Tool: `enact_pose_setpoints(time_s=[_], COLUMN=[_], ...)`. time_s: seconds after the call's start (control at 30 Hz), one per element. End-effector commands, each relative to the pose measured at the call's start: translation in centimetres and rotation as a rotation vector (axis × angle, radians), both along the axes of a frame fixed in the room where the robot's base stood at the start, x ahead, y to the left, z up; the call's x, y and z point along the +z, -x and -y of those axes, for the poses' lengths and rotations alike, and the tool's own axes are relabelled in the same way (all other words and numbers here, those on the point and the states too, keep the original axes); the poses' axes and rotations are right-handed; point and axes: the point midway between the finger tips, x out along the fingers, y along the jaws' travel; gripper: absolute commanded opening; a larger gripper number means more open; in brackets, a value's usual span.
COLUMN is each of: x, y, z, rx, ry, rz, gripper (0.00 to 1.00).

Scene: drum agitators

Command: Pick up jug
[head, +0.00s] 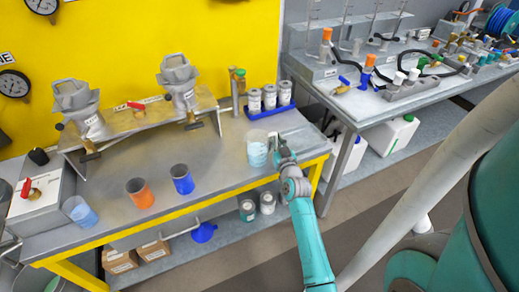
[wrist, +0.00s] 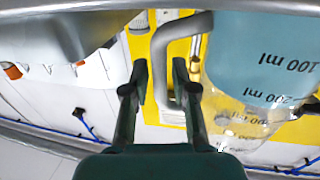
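The jug (head: 257,150) is a clear measuring jug with pale blue contents, standing on the bench near its right end. In the wrist view the jug (wrist: 262,65) fills the upper right, with upside-down "100 ml" and "200 ml" marks. Its grey handle (wrist: 163,55) shows between my two dark fingertips. My gripper (wrist: 161,78) is open, with a finger on each side of the handle in the picture; I cannot tell whether either touches it. In the head view my gripper (head: 282,153) is just right of the jug, its fingers small and unclear.
A blue rack (head: 270,110) of grey cans stands behind the jug. An orange cup (head: 139,193), a blue cup (head: 182,180) and another clear container (head: 80,212) stand to the left. A metal stand (head: 140,125) is behind them. The bench between the cups and jug is clear.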

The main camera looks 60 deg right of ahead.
Motion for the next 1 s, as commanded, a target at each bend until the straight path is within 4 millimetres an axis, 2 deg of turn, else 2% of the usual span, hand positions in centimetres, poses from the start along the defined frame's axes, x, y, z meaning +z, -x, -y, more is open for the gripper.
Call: enact_pose_setpoints(time_s=[0.27,0.37,0.4,1.0], x=[-0.05,-0.04,-0.04,0.45], y=[-0.21,-0.19,-0.19,-0.21], z=[0.18,0.18,0.18,0.19], rx=[0.000,0.000,0.000,0.000], ry=[-0.001,-0.001,-0.001,0.002], rz=[-0.001,-0.001,-0.001,0.002], gripper=[0.27,0.04,0.00,0.00])
